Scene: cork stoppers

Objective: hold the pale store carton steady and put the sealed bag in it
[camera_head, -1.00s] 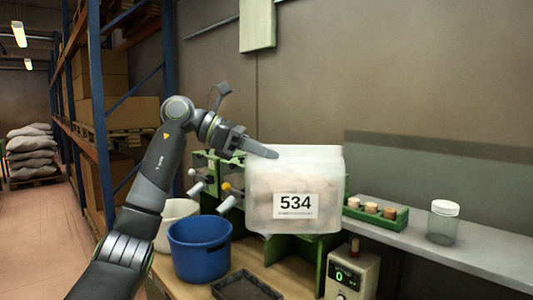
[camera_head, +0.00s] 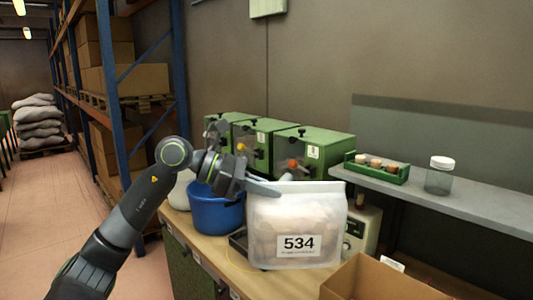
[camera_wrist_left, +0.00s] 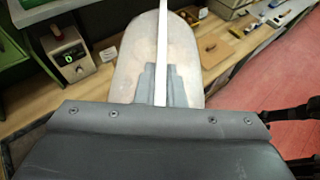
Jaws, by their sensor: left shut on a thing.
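The sealed bag (camera_head: 297,222) is clear, holds pale brown stoppers and has a white label reading 534. My left gripper (camera_head: 262,187) is shut on its top edge at the left corner. The bag hangs upright in front of the bench. In the left wrist view the bag (camera_wrist_left: 140,55) is seen from above, with the gripper fingers (camera_wrist_left: 160,88) closed along its top seam. An open tan carton (camera_head: 385,282) is at the bottom right of the head view, cut off by the frame, to the right of and nearer than the bag. My right gripper is not seen.
A blue bucket (camera_head: 215,212) and green machines (camera_head: 310,152) stand behind the bag. A meter box (camera_head: 362,232) is right of it. A grey shelf (camera_head: 470,193) holds a green stopper rack (camera_head: 377,172) and a lidded jar (camera_head: 440,176).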

